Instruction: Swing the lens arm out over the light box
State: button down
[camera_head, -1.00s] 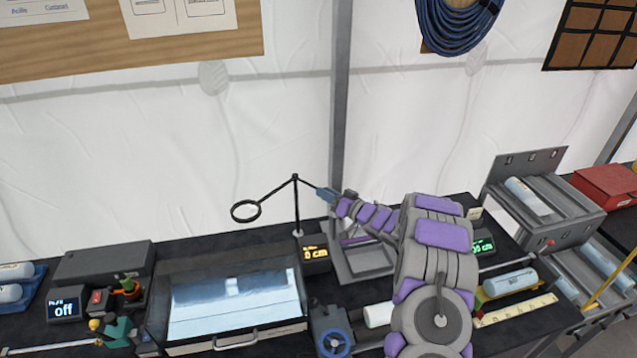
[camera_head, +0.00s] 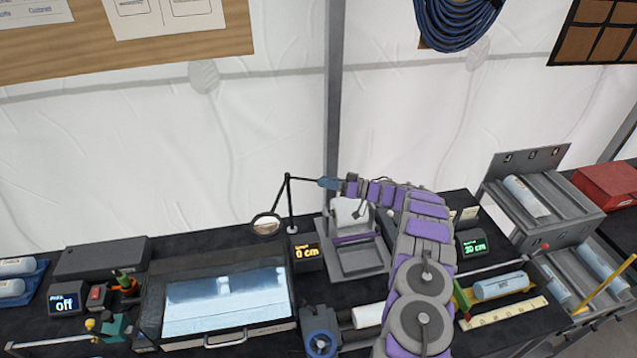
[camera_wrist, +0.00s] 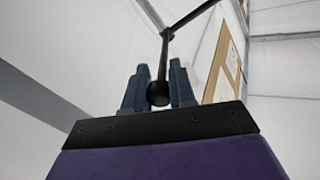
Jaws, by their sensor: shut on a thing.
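The lens arm (camera_head: 287,196) is a thin black arm on an upright post, with a round ring lens (camera_head: 265,224) at its lower end. The lens hangs just behind the right back corner of the light box (camera_head: 225,300), whose pale panel is lit. My gripper (camera_head: 322,182) is at the top right end of the lens arm. In the wrist view my gripper (camera_wrist: 159,90) has its two blue fingers on either side of the arm's black ball end (camera_wrist: 158,95), shut on it. The black rod (camera_wrist: 190,20) runs away from the ball.
A display reading 0 cm (camera_head: 307,251) stands by the post's foot. A grey stand with a white roll (camera_head: 350,214) is under my forearm. A display reading off (camera_head: 66,303) is at the left.

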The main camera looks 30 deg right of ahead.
jog(key=shift+w+d+r, duration=0.1)
dwell(0.3)
jog(key=c, duration=0.9)
grip_release()
jog(key=shift+c, duration=0.2)
jog(key=b+v, duration=0.1)
jog(key=v, duration=1.6)
jog(key=shift+d, duration=0.25)
